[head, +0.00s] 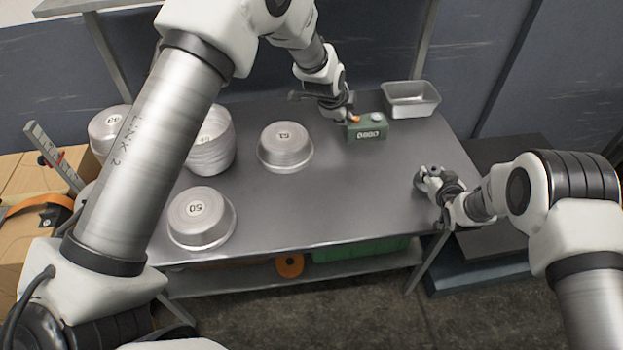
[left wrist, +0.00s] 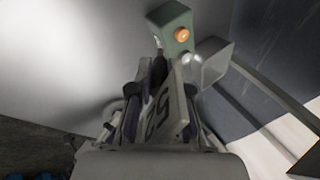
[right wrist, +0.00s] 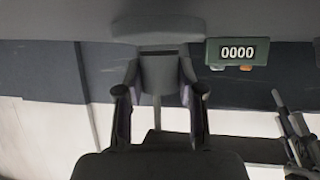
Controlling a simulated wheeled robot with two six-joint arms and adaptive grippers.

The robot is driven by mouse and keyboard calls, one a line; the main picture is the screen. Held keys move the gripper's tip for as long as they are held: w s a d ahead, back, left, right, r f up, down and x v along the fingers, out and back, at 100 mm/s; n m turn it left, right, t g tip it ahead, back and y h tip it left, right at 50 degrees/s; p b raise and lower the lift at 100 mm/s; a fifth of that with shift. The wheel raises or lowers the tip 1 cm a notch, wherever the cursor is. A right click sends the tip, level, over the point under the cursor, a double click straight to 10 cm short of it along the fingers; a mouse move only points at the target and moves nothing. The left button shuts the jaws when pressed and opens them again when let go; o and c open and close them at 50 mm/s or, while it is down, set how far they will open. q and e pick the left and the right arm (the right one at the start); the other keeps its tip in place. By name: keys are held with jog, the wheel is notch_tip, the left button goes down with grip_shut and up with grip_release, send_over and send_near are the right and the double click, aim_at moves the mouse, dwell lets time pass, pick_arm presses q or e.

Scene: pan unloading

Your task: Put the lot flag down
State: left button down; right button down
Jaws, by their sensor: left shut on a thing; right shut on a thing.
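My left gripper (head: 343,113) is over the back of the table, beside the green counter (head: 367,127). In the left wrist view the gripper (left wrist: 158,105) is shut on a pale plate with dark digits, which I take as the lot flag (left wrist: 174,106). The digits are turned sideways and partly hidden by the fingers. The counter also shows beyond the fingertips (left wrist: 174,26). My right gripper (head: 428,175) is over the right end of the table. In the right wrist view it (right wrist: 160,95) is shut on a plain grey piece (right wrist: 163,74), whose full shape I cannot tell.
The metal table (head: 330,205) holds upturned round pans (head: 286,145), (head: 201,217) and a pan stack (head: 212,148) at the left. A loaf tin (head: 411,98) stands at the back right. The counter reads 0000 in the right wrist view (right wrist: 237,52). The table's front middle is clear.

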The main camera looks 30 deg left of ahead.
pick_arm(q)
jog(key=s+a+r+m+t, duration=0.1)
jog(key=s+a+m+t, duration=0.2)
jog(key=s, duration=0.6)
jog(key=shift+n, duration=0.3)
jog(key=f, duration=0.6)
jog(key=a+f, duration=0.1)
jog(key=f, duration=0.2)
jog(key=shift+f, duration=0.25)
jog(key=c, duration=1.3)
grip_release()
jog(key=shift+o, duration=0.2)
